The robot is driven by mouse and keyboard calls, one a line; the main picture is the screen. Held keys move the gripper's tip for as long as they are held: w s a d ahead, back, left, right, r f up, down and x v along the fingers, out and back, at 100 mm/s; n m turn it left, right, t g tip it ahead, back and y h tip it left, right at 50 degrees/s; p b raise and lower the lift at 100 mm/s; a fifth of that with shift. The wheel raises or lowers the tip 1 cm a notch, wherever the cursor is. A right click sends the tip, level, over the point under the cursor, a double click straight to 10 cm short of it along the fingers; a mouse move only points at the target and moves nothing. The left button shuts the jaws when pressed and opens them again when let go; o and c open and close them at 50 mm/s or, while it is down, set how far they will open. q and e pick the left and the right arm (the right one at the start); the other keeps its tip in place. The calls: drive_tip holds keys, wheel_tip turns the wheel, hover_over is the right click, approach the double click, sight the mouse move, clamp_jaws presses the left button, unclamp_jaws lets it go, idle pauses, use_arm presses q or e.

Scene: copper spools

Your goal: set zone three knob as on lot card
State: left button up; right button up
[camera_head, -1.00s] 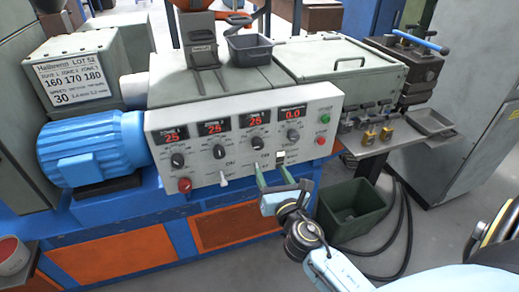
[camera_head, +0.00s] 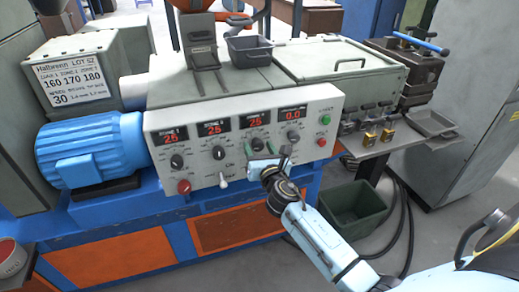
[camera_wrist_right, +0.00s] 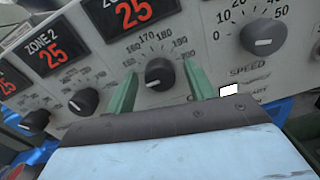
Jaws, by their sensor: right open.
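The lot card (camera_head: 71,80) on the grey box at the left reads LOT 52, zones 160, 170, 180, and 30 for speed. The zone three knob (camera_head: 257,144) is black, on the white panel under a red 25 display (camera_head: 256,119). In the right wrist view the knob (camera_wrist_right: 160,75) sits within a scale whose numbers include 160, 170 and 180. Its pale mark is at the lower left of its face. My right gripper (camera_head: 267,157) is open, its green fingers (camera_wrist_right: 159,70) on either side of the knob; I cannot tell whether they touch it. My left gripper is out of view.
The zone two knob (camera_wrist_right: 83,102) is left of the fingers and the speed knob (camera_wrist_right: 263,37) right. A white switch (camera_wrist_right: 229,90) is close to the right finger. A red button (camera_head: 184,187) and a toggle (camera_head: 223,180) are lower on the panel. A green bin (camera_head: 352,205) stands on the floor.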

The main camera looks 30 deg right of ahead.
drive_tip(key=c, duration=1)
